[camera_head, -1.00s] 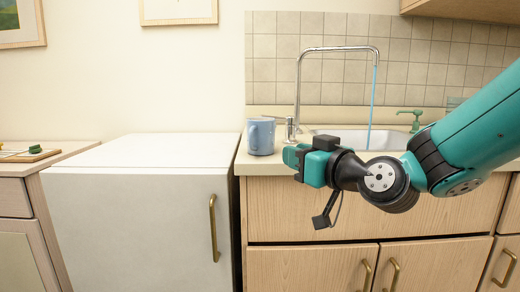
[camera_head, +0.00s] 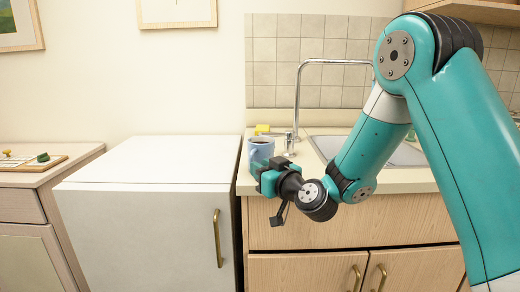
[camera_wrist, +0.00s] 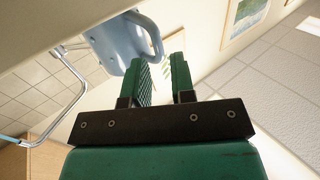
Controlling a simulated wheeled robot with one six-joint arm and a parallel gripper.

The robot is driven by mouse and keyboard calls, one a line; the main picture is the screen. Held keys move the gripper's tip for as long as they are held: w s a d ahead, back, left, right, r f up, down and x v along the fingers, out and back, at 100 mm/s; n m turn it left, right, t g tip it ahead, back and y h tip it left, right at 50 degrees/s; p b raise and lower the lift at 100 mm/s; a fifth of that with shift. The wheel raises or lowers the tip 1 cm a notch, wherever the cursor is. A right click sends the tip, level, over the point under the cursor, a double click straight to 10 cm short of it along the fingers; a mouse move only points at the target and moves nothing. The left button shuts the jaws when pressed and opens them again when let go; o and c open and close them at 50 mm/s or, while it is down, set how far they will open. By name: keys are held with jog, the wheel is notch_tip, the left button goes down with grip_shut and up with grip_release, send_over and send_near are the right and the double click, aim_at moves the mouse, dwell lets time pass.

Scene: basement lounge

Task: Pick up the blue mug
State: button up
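The blue mug (camera_head: 261,148) stands upright at the left end of the sink counter, with dark contents showing inside its rim. My gripper (camera_head: 267,168) is right in front of its lower part in the head view and hides some of it. In the wrist view my gripper (camera_wrist: 160,60) is open, with a clear gap between its two green fingers. The mug (camera_wrist: 112,42) shows beyond the left finger, and its handle reaches toward the gap at the fingertips. I cannot tell whether a finger touches it.
The sink (camera_head: 405,155) is to the right.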

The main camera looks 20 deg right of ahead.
jog(key=p+x, duration=0.3)
jog(key=x, duration=0.1)
jog(key=shift+w+f, duration=0.1)
jog(key=shift+w, duration=0.1)
jog(key=shift+w+a+f+p, duration=0.1)
jog(key=shift+w+f+p, duration=0.05)
jog(key=shift+w+p, duration=0.3)
jog(key=shift+f, duration=0.1)
grip_shut()
notch_tip(320, 180, up, 20)
jog(key=p, duration=0.3)
dwell(1.5)
